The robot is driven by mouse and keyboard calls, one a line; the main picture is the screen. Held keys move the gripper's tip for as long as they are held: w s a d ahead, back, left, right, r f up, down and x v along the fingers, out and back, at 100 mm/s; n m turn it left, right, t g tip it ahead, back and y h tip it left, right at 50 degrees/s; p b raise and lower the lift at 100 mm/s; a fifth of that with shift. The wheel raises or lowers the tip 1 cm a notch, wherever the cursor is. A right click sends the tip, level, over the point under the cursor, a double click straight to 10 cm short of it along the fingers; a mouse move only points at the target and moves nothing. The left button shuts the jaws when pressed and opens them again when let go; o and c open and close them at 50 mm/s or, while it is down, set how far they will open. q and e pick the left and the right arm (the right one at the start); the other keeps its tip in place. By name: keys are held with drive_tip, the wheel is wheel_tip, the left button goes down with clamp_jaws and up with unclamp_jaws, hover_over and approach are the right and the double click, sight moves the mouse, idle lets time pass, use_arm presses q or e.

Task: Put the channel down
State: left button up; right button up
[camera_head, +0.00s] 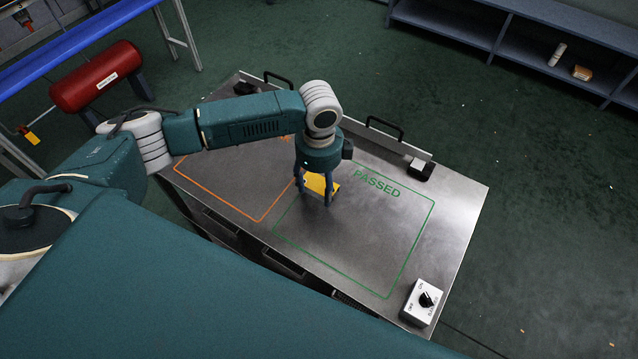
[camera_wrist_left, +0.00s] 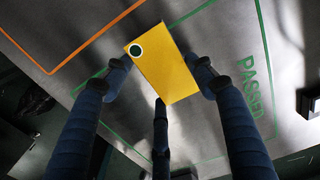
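The channel (camera_head: 317,183) is a yellow block-like piece, mostly hidden by my left gripper in the head view. In the left wrist view the channel (camera_wrist_left: 168,68) shows a flat yellow face with a white-ringed green dot near one corner. My left gripper (camera_head: 314,191) points down with its fingers on both sides of the channel and appears closed on it. It is over the left part of the green outlined area (camera_head: 388,297) marked PASSED on the metal table (camera_head: 452,215). I cannot tell whether the channel touches the table. My right gripper is not in view.
An orange outlined area (camera_head: 258,221) lies left of the green one. A white control box with a black knob (camera_head: 423,302) stands at the table's right front corner. A small black-and-white item (camera_head: 420,169) and black handles (camera_head: 385,127) line the back edge. Most of the green area is bare.

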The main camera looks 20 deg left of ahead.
sight(319, 188)
use_arm(q)
drive_tip(key=shift+o, duration=1.4)
wheel_tip(319, 188, up, 12)
drive_tip(key=b, duration=0.1)
drive_tip(key=shift+r, duration=0.15)
drive_tip(key=shift+s, duration=0.1)
